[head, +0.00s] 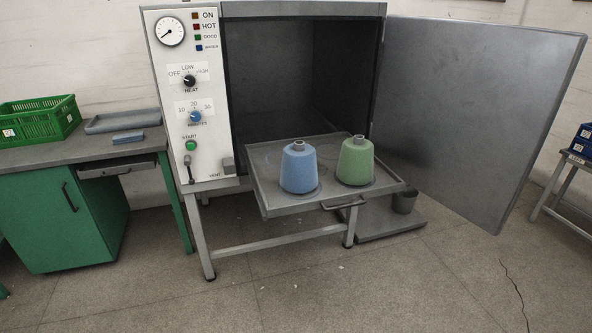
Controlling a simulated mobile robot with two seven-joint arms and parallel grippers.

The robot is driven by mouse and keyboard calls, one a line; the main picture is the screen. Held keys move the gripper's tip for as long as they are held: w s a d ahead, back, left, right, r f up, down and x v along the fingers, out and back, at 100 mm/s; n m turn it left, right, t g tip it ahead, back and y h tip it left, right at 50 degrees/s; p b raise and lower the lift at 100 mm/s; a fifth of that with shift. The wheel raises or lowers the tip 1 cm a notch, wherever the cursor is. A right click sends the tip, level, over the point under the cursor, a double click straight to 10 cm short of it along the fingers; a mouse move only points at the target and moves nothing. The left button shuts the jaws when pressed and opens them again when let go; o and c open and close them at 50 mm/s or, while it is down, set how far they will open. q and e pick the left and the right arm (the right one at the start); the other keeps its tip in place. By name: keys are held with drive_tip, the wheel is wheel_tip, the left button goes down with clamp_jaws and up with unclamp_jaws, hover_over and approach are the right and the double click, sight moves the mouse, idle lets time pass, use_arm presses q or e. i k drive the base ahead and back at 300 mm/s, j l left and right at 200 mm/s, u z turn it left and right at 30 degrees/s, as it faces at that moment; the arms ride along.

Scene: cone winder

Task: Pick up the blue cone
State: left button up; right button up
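The blue cone (299,169) stands upright on a grey pulled-out tray (278,210) in front of the open cabinet. A green cone (355,162) stands upright to its right on the same tray, with a small gap between them. Both cones have a grey tube tip showing at the top. Neither of my grippers shows in the head view.
The cabinet door (470,110) is swung open to the right. The control panel (190,110) is left of the opening. A tray handle (343,204) sticks out at the front. A green desk (75,215) with a green crate (38,120) stands left. The floor in front is clear.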

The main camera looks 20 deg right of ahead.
sight(298, 175)
drive_tip(key=i+j+z, duration=0.4)
drive_tip(key=i+j, duration=0.5)
drive_tip(key=i, duration=0.15)
